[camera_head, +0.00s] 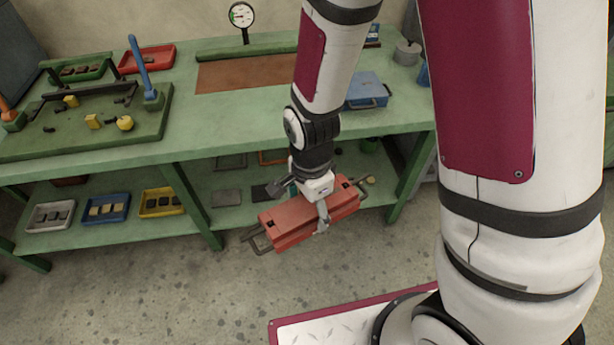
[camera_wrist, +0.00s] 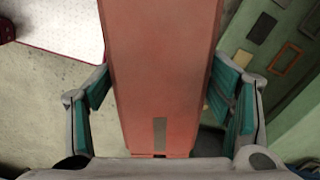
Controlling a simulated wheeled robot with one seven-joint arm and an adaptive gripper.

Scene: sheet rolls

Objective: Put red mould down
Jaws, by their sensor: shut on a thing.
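The red mould (camera_head: 300,217) is a long reddish block with dark metal handles at its ends. My gripper (camera_head: 305,207) is shut on it across its middle and holds it in the air in front of the green bench. In the wrist view the red mould (camera_wrist: 162,70) runs between the two teal-padded fingers of my gripper (camera_wrist: 165,105). A gap shows beside parts of the pads, and the exact contact is hard to see there. The mould's underside is hidden.
The green bench (camera_head: 220,135) has a brown mat (camera_head: 250,73), a blue box (camera_head: 367,90), a dial gauge (camera_head: 241,16) and a green fixture board (camera_head: 60,135) on top. Its lower shelf (camera_head: 235,180) holds small trays, including a yellow tray (camera_head: 160,202), and flat plates. Bare floor (camera_head: 150,285) lies in front.

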